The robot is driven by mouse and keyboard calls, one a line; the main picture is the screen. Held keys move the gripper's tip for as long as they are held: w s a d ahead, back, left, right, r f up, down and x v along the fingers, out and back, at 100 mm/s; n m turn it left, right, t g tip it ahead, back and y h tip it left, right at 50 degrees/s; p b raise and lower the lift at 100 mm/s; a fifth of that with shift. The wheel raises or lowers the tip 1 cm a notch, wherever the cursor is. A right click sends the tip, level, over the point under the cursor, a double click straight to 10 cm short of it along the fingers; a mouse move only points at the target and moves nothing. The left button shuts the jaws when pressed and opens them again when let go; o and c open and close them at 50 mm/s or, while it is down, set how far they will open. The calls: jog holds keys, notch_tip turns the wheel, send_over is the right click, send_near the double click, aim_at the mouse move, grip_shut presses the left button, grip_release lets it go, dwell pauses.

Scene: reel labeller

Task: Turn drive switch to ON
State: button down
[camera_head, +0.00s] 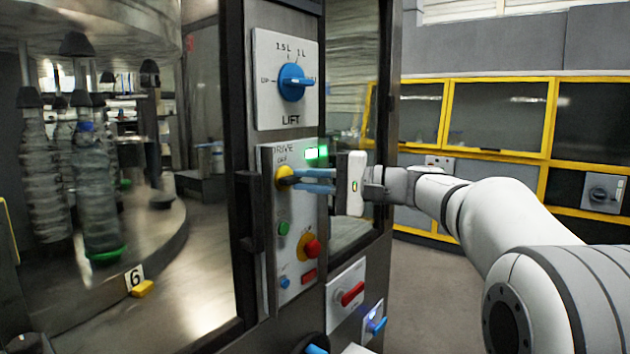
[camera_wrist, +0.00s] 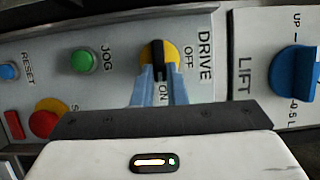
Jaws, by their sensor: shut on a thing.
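The drive switch (camera_head: 284,177) is a yellow round knob with a black handle on the grey DRIVE panel. It also shows in the wrist view (camera_wrist: 150,50), with OFF beside it and ON below it, between my fingers. The black handle lies upright in that view, in line with the ON label rather than OFF. My gripper (camera_head: 296,181) has its blue fingers shut on the handle, one on each side, reaching in from the right. The fingers hide part of the handle and knob. In the wrist view my gripper (camera_wrist: 160,74) covers the lower knob.
A blue LIFT knob (camera_head: 292,82) sits above. A green lamp (camera_head: 316,152) is lit by the DRIVE label. Below are a green JOG button (camera_head: 284,229), a red stop button (camera_head: 311,248) and a red-handled switch (camera_head: 351,293). Bottles (camera_head: 98,190) stand behind glass at left.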

jog(key=shift+r, duration=0.15)
jog(key=c, duration=1.6)
grip_release()
jog(key=shift+a, duration=0.2)
jog(key=shift+c, duration=0.2)
jog(key=shift+o, duration=0.9)
jog(key=shift+d, duration=0.1)
jog(key=v, duration=0.7)
jog(key=shift+d, duration=0.3)
jog(key=shift+s, duration=0.1)
